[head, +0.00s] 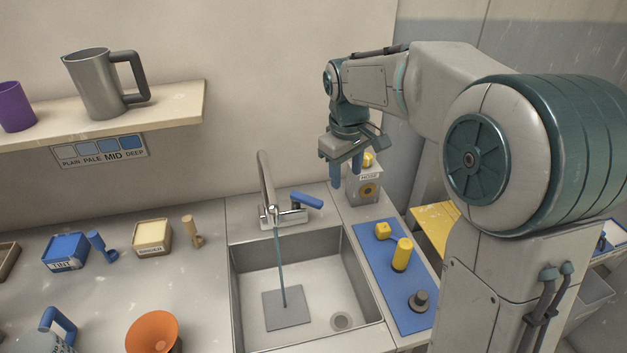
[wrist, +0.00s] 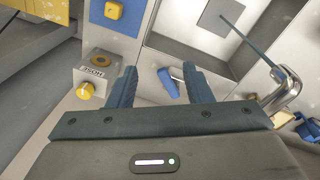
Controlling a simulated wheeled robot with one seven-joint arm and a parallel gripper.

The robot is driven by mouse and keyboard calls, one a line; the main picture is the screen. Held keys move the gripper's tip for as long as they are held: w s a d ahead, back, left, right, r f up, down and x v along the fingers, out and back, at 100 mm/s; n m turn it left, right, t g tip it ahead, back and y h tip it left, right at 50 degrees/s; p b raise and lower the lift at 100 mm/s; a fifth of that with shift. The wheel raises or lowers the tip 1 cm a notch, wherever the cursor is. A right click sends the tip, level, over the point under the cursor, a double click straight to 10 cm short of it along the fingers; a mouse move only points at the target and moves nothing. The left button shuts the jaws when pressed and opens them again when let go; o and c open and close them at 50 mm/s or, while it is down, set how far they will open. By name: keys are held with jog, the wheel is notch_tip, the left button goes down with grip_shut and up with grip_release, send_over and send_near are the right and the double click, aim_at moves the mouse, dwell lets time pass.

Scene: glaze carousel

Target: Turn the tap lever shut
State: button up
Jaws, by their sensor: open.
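The tap (head: 269,190) stands behind the sink, and a thin blue stream runs from its spout into the basin. Its blue lever (head: 306,200) points out to the right of the tap base. In the wrist view the lever (wrist: 168,84) shows beyond the fingers, between them and nearer the right one, and the tap (wrist: 284,88) is to the right. My gripper (head: 341,170) is open and empty, pointing down, above and to the right of the lever in the head view. It also shows in the wrist view (wrist: 160,88). I see no contact with the lever.
A blue mat (head: 388,262) with yellow pieces and a grey knob lies right of the sink (head: 236,290). A shelf (head: 180,106) holds a grey jug at upper left.

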aim_at(312, 199)
jog(key=w+a+f+n+g+p, duration=0.1)
jog(key=w+a+f+n+p, duration=0.2)
jog(key=w+a, duration=0.65)
jog(key=shift+n+y, duration=0.3)
jog(key=shift+n, duration=0.4)
jog(key=f, duration=0.4)
jog(key=w+d+f, duration=0.1)
jog(key=f, duration=0.9)
jog(key=shift+w+d+f, duration=0.15)
jog(key=shift+d+f, duration=0.05)
jog(key=shift+d, duration=0.2)
grip_shut()
